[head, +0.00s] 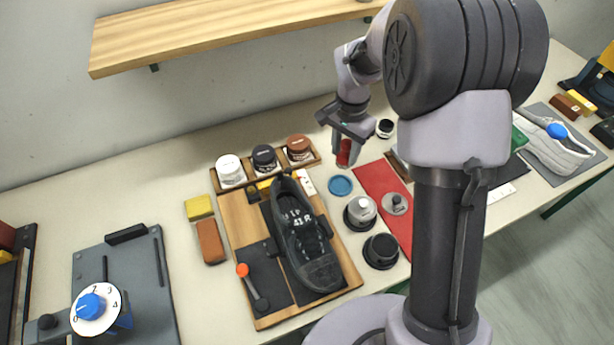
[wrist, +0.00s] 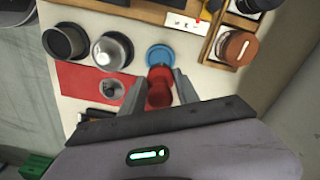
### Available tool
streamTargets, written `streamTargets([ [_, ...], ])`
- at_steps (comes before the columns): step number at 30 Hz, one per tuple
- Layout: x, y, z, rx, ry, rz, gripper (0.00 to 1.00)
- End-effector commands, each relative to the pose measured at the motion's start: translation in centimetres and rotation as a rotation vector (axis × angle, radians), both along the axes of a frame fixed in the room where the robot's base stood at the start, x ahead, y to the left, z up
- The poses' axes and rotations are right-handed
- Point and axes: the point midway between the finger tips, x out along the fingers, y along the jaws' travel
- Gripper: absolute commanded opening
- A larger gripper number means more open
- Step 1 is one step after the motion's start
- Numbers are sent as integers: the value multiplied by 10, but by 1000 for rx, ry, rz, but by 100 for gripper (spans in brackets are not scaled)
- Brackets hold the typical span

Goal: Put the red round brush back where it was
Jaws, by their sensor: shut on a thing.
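My gripper (head: 347,148) is shut on the red round brush (head: 344,155) and holds it up near the back of the table. In the wrist view the red brush (wrist: 160,84) sits between the two fingers of my gripper (wrist: 156,88). A flat blue round disc (head: 340,186) lies on the table just in front of the brush in the head view. It also shows beside the brush in the wrist view (wrist: 160,56). A red mat (head: 377,182) lies to the right of the disc. The exact height of the brush above the table is hard to tell.
A wooden tray (head: 240,205) with a black shoe (head: 303,238) stands left of the disc, with several jars behind it. Dark and silver round pots (head: 381,250) stand in front. A wooden shelf (head: 230,35) hangs above on the wall. Bare table surrounds the disc.

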Motion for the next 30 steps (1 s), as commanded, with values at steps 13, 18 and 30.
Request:
streamTargets([
  [13, 0, 0, -83, 0, 3, -14, 0],
  [18, 1, 0, -101, -1, 1, -13, 0],
  [30, 1, 0, -103, 0, 0, -12, 59],
])
